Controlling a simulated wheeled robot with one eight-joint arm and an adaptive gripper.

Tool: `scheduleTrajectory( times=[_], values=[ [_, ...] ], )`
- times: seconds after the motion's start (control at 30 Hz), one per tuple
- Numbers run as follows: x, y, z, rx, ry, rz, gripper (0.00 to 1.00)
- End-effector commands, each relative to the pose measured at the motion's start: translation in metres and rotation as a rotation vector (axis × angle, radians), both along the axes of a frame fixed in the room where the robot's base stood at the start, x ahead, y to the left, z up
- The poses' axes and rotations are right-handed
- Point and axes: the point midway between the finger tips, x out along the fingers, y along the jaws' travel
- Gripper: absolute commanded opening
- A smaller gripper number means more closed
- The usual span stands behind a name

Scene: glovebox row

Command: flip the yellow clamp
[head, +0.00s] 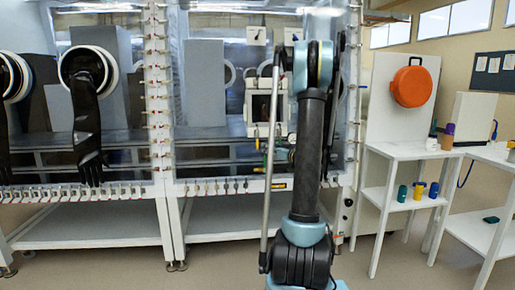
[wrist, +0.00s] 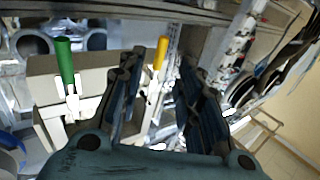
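The yellow clamp (wrist: 161,52) shows in the wrist view as an upright yellow handle, just beyond and beside the tip of my gripper's left finger. I cannot tell whether the left finger touches the handle.
A green-handled clamp (wrist: 65,62) stands left of my gripper in the wrist view. Glovebox frames with black gloves (head: 86,120) fill the left of the head view. White shelves (head: 405,152) with small containers and an orange round case (head: 411,87) stand at the right.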

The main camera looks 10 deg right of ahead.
Motion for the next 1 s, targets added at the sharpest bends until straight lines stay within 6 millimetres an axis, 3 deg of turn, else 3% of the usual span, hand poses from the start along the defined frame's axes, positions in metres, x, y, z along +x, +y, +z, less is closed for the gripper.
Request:
scheduleTrajectory(
  times=[0.3, 0.5, 0.97, 1.0],
  values=[
    [0.047, 0.032, 0.000, 0.000, 0.000, 0.002, 0.32],
    [0.067, 0.044, 0.000, 0.000, 0.000, 0.001, 0.32],
    [0.075, 0.050, 0.000, 0.000, 0.000, 0.000, 0.32],
    [0.075, 0.050, 0.000, 0.000, 0.000, 0.000, 0.26]
  ],
)
